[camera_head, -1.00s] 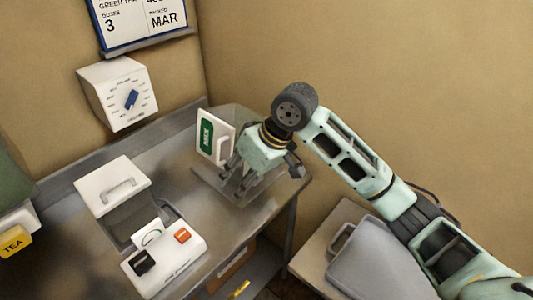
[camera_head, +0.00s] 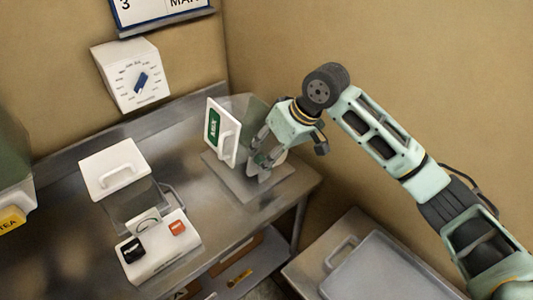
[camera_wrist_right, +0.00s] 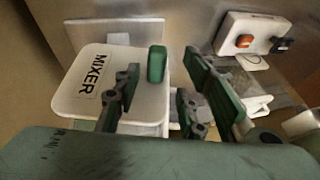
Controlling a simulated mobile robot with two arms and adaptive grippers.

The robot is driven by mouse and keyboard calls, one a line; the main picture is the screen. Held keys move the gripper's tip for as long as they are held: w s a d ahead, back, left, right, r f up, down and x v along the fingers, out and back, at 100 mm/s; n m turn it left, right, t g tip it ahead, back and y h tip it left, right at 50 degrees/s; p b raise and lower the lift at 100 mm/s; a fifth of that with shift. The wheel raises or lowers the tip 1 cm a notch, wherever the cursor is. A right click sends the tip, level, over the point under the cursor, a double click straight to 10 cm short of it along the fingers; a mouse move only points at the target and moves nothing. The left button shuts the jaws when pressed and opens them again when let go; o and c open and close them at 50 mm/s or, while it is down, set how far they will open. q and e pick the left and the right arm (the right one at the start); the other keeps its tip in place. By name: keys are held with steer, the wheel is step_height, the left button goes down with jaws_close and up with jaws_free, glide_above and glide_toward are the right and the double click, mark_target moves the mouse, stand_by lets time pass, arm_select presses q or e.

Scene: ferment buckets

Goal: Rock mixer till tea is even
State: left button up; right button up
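The mixer is a clear-sided container with a white front panel (camera_head: 221,150) that bears a green label and a white handle, on a metal plate at the far right of the steel table. In the right wrist view a white plate lettered MIXER (camera_wrist_right: 88,75) lies left of and beyond the fingers. My right gripper (camera_head: 262,158) is low beside the mixer's right side. In the wrist view its fingers (camera_wrist_right: 165,95) stand apart, with nothing clearly held between them. Whether they touch the mixer, and the tea inside, I cannot tell. My left gripper is out of view.
A white scale-like unit (camera_head: 160,262) with black and orange buttons sits at the table front, near a white-lidded container (camera_head: 110,165). A dial box (camera_head: 132,75) hangs on the wall. A yellow TEA tag (camera_head: 10,220) is at left. A grey tray (camera_head: 385,270) stands right.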

steer(key=shift+w+a+f, duration=0.15)
steer(key=shift+f, duration=0.4)
steer(key=shift+w+f, duration=0.15)
steer(key=shift+f, duration=0.2)
steer(key=shift+w+f, duration=0.1)
steer(key=shift+f, duration=0.15)
steer(key=shift+a, duration=0.15)
steer(key=c, duration=0.9)
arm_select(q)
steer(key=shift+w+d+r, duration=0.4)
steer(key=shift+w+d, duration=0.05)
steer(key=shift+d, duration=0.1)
arm_select(e)
jaws_close()
